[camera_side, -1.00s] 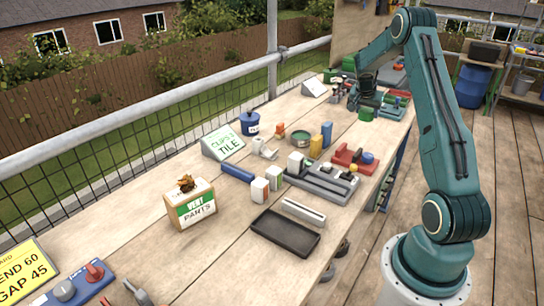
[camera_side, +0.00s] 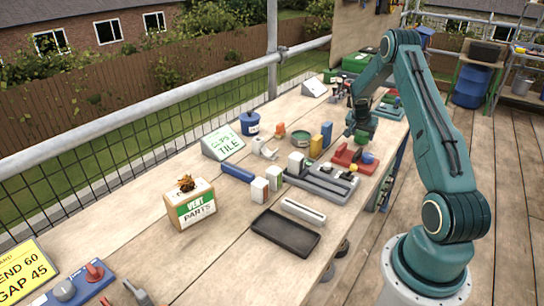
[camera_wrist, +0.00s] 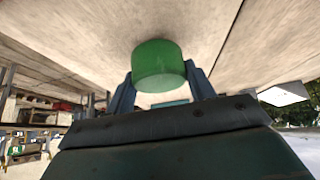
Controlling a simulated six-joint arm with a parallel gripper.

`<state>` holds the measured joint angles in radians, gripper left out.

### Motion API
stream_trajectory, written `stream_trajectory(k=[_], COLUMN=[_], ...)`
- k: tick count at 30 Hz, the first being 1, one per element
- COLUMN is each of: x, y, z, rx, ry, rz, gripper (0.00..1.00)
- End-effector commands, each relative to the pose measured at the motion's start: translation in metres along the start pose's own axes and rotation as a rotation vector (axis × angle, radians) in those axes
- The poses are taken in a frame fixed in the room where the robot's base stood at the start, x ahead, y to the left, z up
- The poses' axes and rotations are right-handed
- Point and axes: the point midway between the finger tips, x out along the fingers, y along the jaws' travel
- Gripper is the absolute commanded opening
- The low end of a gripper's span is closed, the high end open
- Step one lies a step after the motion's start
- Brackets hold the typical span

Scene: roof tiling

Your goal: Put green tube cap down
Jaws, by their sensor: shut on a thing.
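The green tube cap (camera_wrist: 158,62) is a short round cylinder in the wrist view. My gripper (camera_wrist: 160,76) is shut on it, with one dark finger on each side. In the side view my gripper (camera_side: 361,134) points down over the bench, just behind the red fixture (camera_side: 353,157). The cap is too small and too hidden by the gripper there to tell its gap to the bench.
Yellow (camera_side: 315,147) and blue (camera_side: 326,134) blocks stand left of my gripper, near a green round tin (camera_side: 300,138). A grey slotted fixture (camera_side: 325,185) and a black tray (camera_side: 285,236) are nearer the camera. Bare wood (camera_side: 318,110) lies left of my gripper.

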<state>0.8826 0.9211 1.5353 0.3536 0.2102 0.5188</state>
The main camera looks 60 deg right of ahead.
Motion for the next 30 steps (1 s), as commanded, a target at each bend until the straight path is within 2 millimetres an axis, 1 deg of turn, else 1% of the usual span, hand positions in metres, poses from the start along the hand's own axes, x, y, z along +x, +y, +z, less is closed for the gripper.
stream_trajectory(k=[1,4,17,18,21,30], x=[0.0044,0.0092,0.0119,0.0119,0.0118,0.0114], y=[0.0001,0.0000,0.0000,-0.0001,-0.0001,-0.0001], z=[0.0029,0.0059,0.0074,0.0073,0.0073,0.0071], rx=[0.000,0.000,0.001,0.001,0.001,0.001], ry=[-0.001,0.000,0.001,0.001,0.001,0.001], rz=[0.000,0.000,0.000,-0.001,-0.001,0.000], gripper=[0.33,0.33,0.33,0.58,0.76,0.76])
